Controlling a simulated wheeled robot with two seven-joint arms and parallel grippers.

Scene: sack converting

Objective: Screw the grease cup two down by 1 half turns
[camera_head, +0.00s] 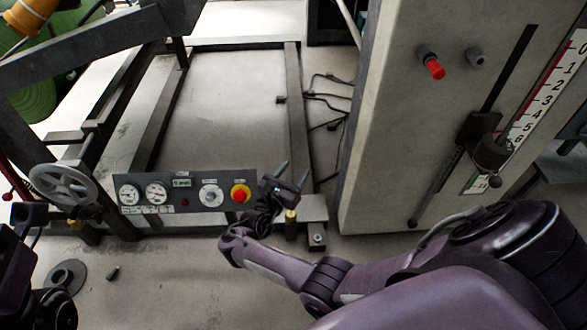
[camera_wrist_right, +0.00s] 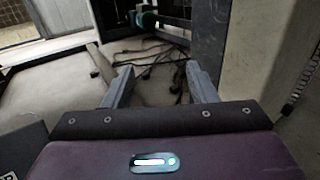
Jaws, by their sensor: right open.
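My right gripper (camera_head: 292,176) is open and empty, fingers pointing up, next to the right end of the control panel. Its two grey fingers (camera_wrist_right: 160,88) stand apart in the right wrist view, with nothing between them. Just below it in the head view, a small brass-coloured cup-like fitting (camera_head: 291,216) stands by a metal bracket, and a small grey fitting (camera_head: 317,239) sits on the bracket's lower plate. I see no label telling which is grease cup two. Dark parts of my left arm show at the lower left edge; its fingers cannot be made out.
A handwheel (camera_head: 63,184) stands left. The tall grey cabinet (camera_head: 390,140) bears a red knob (camera_head: 434,69) and a scale (camera_head: 555,85). Cables (camera_head: 325,97) lie on the floor behind.

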